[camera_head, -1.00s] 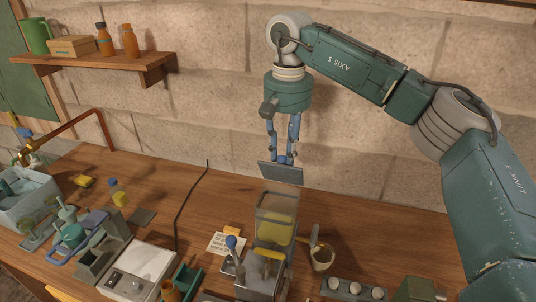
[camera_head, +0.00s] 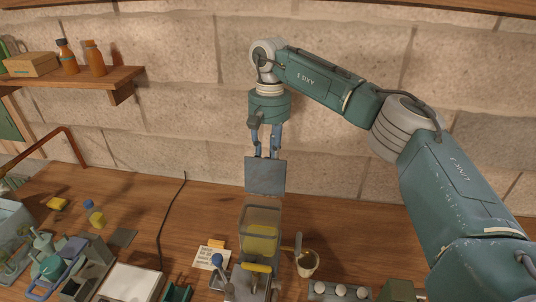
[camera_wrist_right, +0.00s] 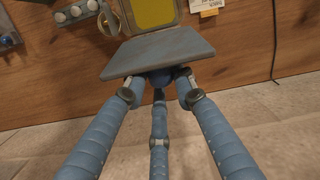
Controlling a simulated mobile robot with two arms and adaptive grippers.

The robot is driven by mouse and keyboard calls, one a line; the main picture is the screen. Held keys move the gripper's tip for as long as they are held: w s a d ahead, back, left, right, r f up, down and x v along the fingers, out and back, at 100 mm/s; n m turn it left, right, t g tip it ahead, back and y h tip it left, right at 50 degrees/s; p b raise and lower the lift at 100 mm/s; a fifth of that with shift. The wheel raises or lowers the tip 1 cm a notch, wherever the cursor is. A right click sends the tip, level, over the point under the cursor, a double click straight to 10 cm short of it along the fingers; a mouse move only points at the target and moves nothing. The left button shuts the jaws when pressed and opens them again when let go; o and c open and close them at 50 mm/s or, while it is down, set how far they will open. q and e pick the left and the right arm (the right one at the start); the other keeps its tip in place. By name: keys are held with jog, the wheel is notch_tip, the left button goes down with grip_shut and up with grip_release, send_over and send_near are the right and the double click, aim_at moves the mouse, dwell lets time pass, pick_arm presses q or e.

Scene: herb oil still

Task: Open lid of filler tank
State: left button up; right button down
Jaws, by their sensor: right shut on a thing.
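The filler tank (camera_head: 260,218) is a clear box with yellow contents, standing on the bench; its top looks uncovered. It also shows at the top of the right wrist view (camera_wrist_right: 153,13). My right gripper (camera_head: 267,154) is above the tank, fingers pointing down, shut on a flat grey square lid (camera_head: 265,176). The lid is steeply tilted, its broad face towards the head camera, with a narrow gap between it and the tank's rim. In the right wrist view the lid (camera_wrist_right: 158,52) hangs at the right gripper's fingertips (camera_wrist_right: 160,82). My left gripper is not in view.
A cup (camera_head: 307,264) with a tool stands just right of the tank. A black cable (camera_head: 163,225) crosses the bench. A stone wall rises behind.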

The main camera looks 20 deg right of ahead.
jog(key=shift+w+d+f, duration=0.15)
jog(key=shift+d+f, duration=0.05)
jog(key=shift+f, duration=0.3)
jog(key=c, duration=1.6)
grip_release()
jog(key=shift+o, duration=0.3)
jog(key=shift+w+f, duration=0.1)
jog(key=shift+w, duration=0.45)
notch_tip(320, 180, up, 12)
jog(key=w, duration=0.1)
jog(key=shift+w+d, duration=0.2)
jog(key=shift+d, duration=0.25)
jog(key=shift+f, duration=0.15)
